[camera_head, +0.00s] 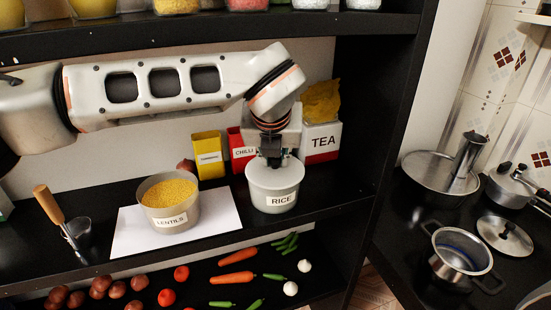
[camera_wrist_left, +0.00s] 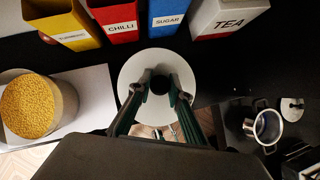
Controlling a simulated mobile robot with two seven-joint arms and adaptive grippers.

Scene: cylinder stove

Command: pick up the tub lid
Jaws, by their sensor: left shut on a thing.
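The white tub lid (camera_head: 260,178) lies on the white tub labelled RICE (camera_head: 260,198) on the shelf, right of the lentils pot. In the left wrist view the lid (camera_wrist_left: 130,72) is a pale round disc with a dark knob (camera_wrist_left: 160,84) in its middle. My left gripper (camera_head: 276,160) comes down from above, upright over the lid. Its two fingers (camera_wrist_left: 160,80) are on either side of the knob and shut on it. The lid hides the inside of the tub. My right gripper is in neither view.
A pot of lentils (camera_head: 148,205) stands on a white sheet (camera_head: 217,216) to the left. Turmeric, chilli, sugar and tea (camera_head: 322,143) boxes stand close behind the tub. An upper shelf (camera_head: 200,36) runs above my arm. Pots (camera_head: 462,247) stand at the right.

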